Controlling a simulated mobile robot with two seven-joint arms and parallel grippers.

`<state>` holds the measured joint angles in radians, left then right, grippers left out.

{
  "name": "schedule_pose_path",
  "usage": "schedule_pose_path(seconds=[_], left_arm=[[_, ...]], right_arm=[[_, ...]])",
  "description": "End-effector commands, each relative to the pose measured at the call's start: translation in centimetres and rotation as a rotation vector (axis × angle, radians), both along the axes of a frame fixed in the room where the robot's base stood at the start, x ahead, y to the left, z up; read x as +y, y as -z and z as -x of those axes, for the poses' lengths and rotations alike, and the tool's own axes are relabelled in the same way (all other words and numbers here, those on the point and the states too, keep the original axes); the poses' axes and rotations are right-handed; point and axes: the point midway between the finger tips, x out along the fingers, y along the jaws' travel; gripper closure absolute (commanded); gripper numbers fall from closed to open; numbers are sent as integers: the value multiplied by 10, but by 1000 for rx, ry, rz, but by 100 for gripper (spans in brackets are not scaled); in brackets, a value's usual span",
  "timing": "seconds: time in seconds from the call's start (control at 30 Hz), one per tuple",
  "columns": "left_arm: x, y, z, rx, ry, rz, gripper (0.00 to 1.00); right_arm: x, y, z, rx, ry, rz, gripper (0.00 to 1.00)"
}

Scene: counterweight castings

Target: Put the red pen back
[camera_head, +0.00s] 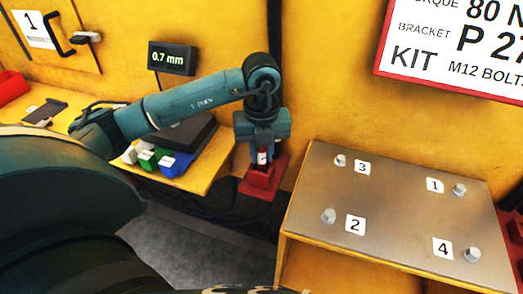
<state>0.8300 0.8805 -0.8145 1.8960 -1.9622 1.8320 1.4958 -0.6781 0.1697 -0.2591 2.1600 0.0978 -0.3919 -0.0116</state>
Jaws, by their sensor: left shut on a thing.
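My left gripper (263,150) points down near the middle of the view, with its arm coming in from the left. It is shut on the red pen (263,158), of which only a short red and white part shows between the fingers. A red holder (262,181) is directly below the gripper, in front of the yellow wall. The pen's lower end is at or just above the holder's opening; I cannot tell whether it is inside. My right gripper is not in view.
A grey plate (400,215) with numbered bolts is at right. White, green and blue blocks (150,158) sit on the yellow bench at left. A display (172,58) reads 0.7 mm. A red-framed sign (450,45) hangs at upper right.

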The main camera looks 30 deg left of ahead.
Motion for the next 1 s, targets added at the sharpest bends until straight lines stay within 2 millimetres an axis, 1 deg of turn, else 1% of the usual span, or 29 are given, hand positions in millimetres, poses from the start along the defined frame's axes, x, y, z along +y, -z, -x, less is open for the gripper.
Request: schedule_pose_path(seconds=[0.53,1.0], left_arm=[[0,0,0,0,0,0,100],[0,5,0,0,0,0,100]], right_arm=[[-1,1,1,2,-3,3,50],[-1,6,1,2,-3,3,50]])
